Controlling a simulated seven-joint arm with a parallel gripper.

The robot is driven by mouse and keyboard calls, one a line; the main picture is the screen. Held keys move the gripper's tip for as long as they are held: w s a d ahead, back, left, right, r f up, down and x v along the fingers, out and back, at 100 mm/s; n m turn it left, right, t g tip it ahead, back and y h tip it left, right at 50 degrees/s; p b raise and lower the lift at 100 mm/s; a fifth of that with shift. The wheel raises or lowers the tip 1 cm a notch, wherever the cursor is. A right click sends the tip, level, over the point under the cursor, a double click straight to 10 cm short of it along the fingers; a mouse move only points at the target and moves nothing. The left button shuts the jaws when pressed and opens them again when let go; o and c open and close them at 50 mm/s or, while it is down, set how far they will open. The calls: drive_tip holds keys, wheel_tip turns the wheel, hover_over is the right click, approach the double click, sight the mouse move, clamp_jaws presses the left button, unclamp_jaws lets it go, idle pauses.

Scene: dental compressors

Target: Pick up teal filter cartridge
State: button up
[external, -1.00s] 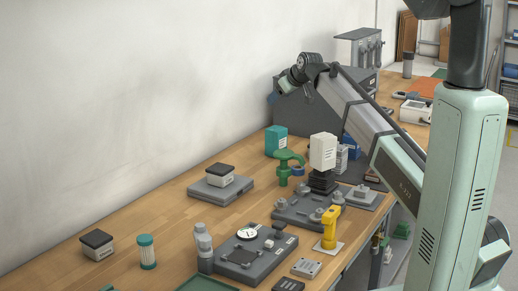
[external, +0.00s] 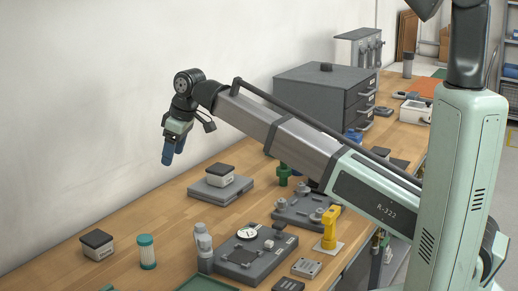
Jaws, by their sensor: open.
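A second teal item, a box, is hidden behind my arm now. My gripper (external: 173,154) hangs in the air above the back of the bench, with its blue fingers pointing down. It is open and empty, well above and behind the cartridge, apart from it.
A black-topped white box (external: 97,245) stands just left of the cartridge. A grey plate with another black-topped box (external: 220,176) sits farther back. The bench between is bare.

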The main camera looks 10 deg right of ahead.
drive_tip(key=s+a+n+g+h, duration=0.1)
drive_tip(key=s+a, duration=0.2)
drive_tip(key=s, duration=0.3)
drive_tip(key=s+a+n, duration=0.1)
drive_tip(key=s+a, duration=0.2)
drive_tip(key=s, duration=0.2)
drive_tip(key=n+g+h, duration=0.1)
drive_tip(key=h, duration=0.1)
hover_over(144, 238)
drive_tip(key=shift+f, duration=7.05)
drive_tip(key=shift+c, duration=0.5)
drive_tip(key=c, duration=1)
drive_tip(key=shift+r, duration=0.1)
drive_tip(key=shift+c, duration=0.2)
